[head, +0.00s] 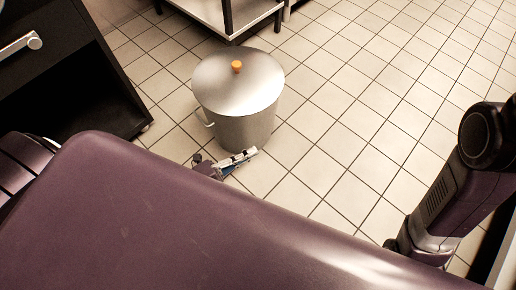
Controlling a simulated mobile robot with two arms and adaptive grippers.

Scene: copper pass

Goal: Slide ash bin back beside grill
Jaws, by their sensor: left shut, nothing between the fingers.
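The ash bin (246,128) is a round silver metal bin standing upright on the tiled floor, with a shiny lid and an orange knob (237,66) on top. A small handle shows on its left side. My left gripper (243,158) is shut and empty, low in front of the bin's near side; I cannot tell whether it touches the bin. Most of my left arm is hidden behind my purple body. My right arm shows at the right, but its gripper is out of view. The black unit (103,72) at the upper left may be the grill.
A metal shelf unit (246,14) with dark legs stands behind the bin at the top. Light floor tiles (345,110) are clear to the right of the bin. A narrow strip of floor separates the bin from the black unit.

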